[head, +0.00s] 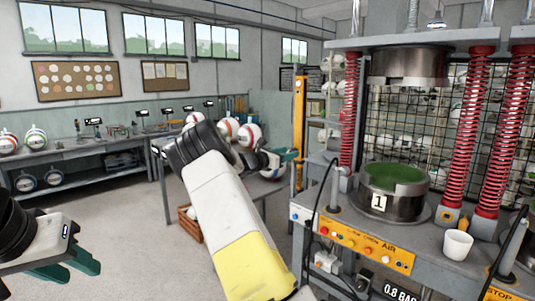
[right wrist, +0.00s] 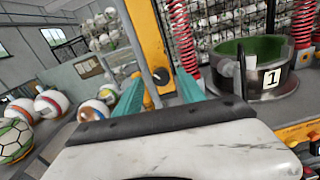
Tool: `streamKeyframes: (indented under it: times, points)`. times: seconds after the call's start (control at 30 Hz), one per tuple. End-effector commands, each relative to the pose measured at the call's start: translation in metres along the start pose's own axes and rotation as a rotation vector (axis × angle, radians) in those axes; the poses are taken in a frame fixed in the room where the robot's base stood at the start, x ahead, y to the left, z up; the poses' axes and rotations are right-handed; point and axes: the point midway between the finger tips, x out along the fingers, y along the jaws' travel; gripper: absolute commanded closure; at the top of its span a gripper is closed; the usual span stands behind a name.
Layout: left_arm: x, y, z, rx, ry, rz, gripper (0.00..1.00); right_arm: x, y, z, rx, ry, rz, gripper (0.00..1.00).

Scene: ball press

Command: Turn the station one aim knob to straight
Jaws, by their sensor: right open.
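The station one press (head: 395,195) stands at the right, with a plate marked 1 and a green-lined bowl. A yellow post (head: 299,125) rises at its left side. A small dark round knob (right wrist: 161,76) sits on the yellow post in the right wrist view; its pointing direction is too small to tell. My right gripper (head: 284,158) is open beside the post. In the right wrist view its green fingers (right wrist: 160,90) stand either side of the knob; whether they are level with it I cannot tell. My left gripper (head: 84,264) is open and empty at lower left.
The press's red springs (head: 474,130) and an orange button panel (head: 366,245) are close by on the right. A white cup (head: 457,244) stands on the press table. Several balls (right wrist: 52,103) lie on a bench left of the post. The floor at left is clear.

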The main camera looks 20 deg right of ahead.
Motion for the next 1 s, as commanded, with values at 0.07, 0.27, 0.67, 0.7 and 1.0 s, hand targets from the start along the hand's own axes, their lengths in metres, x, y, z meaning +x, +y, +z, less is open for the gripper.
streamKeyframes:
  times: [0.07, 0.27, 0.67, 0.7, 1.0]
  points:
    - [0.0000, 0.0000, 0.0000, 0.000, 0.000, 0.000, 0.64, 0.0065, -0.0003, -0.0004, 0.000, 0.001, 0.000, 0.53]
    - [0.0000, 0.0000, 0.0000, 0.000, 0.000, 0.000, 0.64, 0.0099, 0.0001, -0.0002, 0.001, 0.001, 0.001, 0.53]
    - [0.0000, -0.0001, 0.0000, 0.000, 0.000, 0.000, 0.64, 0.0096, -0.0002, -0.0003, 0.002, 0.002, 0.000, 1.00]
    - [0.0000, -0.0001, 0.0000, 0.000, 0.000, 0.000, 0.64, 0.0096, -0.0002, -0.0003, 0.002, 0.002, 0.000, 1.00]
    - [0.0000, 0.0000, 0.0000, 0.000, 0.000, 0.000, 0.64, 0.0095, -0.0003, -0.0003, 0.045, 0.003, 0.000, 1.00]
